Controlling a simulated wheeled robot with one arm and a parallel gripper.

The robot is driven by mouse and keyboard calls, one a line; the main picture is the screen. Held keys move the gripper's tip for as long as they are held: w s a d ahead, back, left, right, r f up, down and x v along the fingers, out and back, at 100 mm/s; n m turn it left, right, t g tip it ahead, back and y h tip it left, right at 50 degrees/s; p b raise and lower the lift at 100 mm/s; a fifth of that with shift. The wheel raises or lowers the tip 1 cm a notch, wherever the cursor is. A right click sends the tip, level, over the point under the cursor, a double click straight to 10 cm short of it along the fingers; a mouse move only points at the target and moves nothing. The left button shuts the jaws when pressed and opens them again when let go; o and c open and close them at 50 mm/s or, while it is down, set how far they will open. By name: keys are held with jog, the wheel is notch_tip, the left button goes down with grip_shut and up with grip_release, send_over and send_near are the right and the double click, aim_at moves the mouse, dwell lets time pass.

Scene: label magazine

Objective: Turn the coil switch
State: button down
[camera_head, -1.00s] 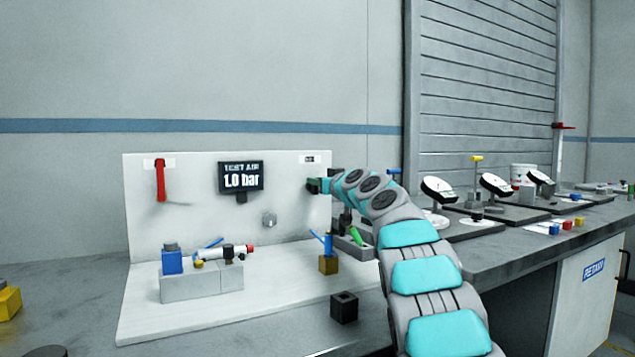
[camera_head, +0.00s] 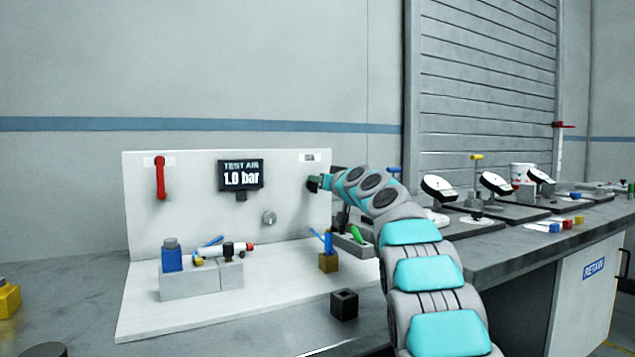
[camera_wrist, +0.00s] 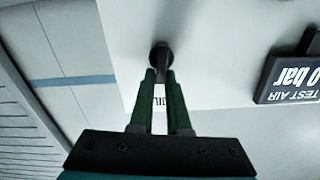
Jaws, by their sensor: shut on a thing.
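The coil switch is a dark round knob (camera_wrist: 161,54) on the upright white panel (camera_head: 205,215), under a small label near the panel's right edge. In the wrist view, my gripper (camera_wrist: 160,74) reaches the knob with its two green fingers, which are shut on the knob's dark handle. In the head view, my gripper (camera_head: 314,183) is small and dark against the panel and hides most of the knob. Which way the handle points is hard to tell, as the fingertips cover part of it.
A display (camera_head: 241,176) reading "TEST AIR 1.0 bar" and a red lever (camera_head: 160,180) are on the panel to the left. A grey knob (camera_head: 270,218) sits lower. A grey block with fittings (camera_head: 190,284) and a black cube (camera_head: 344,306) stand in front.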

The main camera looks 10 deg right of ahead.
jog(key=shift+w+d+f+m+p, duration=0.1)
jog(key=shift+d+m+p, duration=0.1)
jog(key=shift+m, duration=1)
jog(key=shift+d+f+m+p, duration=0.1)
jog(key=shift+d+m+p, duration=0.1)
jog(key=shift+m, duration=1)
jog(key=shift+w+d+f+m+p, duration=0.1)
jog(key=shift+m+p, duration=0.1)
jog(key=shift+m, duration=1)
jog(key=c, duration=0.9)
grip_release()
jog(key=shift+s+d, duration=0.1)
jog(key=shift+s, duration=0.05)
jog(key=shift+b+v, duration=1.4)
jog(key=shift+v, duration=2.4)
